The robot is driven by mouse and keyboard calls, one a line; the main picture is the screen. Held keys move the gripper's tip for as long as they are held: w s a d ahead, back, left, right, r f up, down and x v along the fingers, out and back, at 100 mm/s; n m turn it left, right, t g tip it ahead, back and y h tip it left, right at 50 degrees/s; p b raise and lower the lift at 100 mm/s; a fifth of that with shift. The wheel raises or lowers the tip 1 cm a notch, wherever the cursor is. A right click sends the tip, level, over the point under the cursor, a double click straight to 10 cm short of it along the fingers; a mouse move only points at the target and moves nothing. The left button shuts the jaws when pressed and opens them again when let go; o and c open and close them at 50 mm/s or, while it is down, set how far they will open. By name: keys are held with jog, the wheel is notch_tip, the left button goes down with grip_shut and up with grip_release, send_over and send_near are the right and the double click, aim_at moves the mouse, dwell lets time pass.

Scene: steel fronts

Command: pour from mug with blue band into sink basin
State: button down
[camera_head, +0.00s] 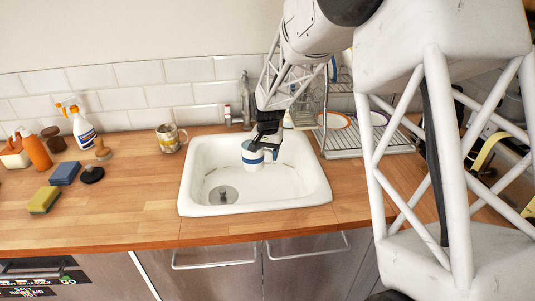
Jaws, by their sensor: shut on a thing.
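The mug with the blue band (252,158) is white with a blue stripe and hangs over the sink basin, toward its back. My gripper (262,146) is shut on it from above and behind; the fingertips are small and partly hidden. The mug looks roughly upright, though its exact tilt is hard to tell. The white sink basin (193,190) is set into the wooden counter, with a round drain at its lower left. The inside of the mug is not clearly visible, and no stream of liquid shows.
A patterned mug (169,138) stands left of the sink. A dish rack (365,150) with plates is to the right, near my arm. A faucet (245,100) rises behind the basin. Sponges (44,199), a brush and bottles are at left. The counter's front left is clear.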

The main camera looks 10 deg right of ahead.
dwell(0.6)
jog(key=w+d+r, duration=0.3)
jog(key=w+r, duration=0.2)
jog(key=w, duration=0.2)
jog(key=shift+w, duration=0.4)
jog(key=shift+t, duration=0.3)
jog(key=shift+w+f+t+h, duration=0.1)
jog(key=shift+f+t+h, duration=0.3)
jog(key=shift+f+t, duration=0.25)
jog(key=shift+t, duration=0.25)
dwell(0.5)
jog(key=shift+w+f+t, duration=0.15)
jog(key=shift+f+t, duration=0.2)
jog(key=shift+t, duration=0.25)
jog(key=shift+r+t+h, duration=0.15)
jog(key=shift+t+h, duration=0.75)
jog(key=shift+t, duration=0.6)
jog(key=shift+f+t+h, duration=0.15)
jog(key=shift+t+h, duration=0.15)
jog(key=shift+t, duration=0.45)
jog(key=shift+f+t+h, duration=0.15)
jog(key=shift+t+h, duration=0.15)
jog(key=shift+t, duration=0.45)
dwell(1.0)
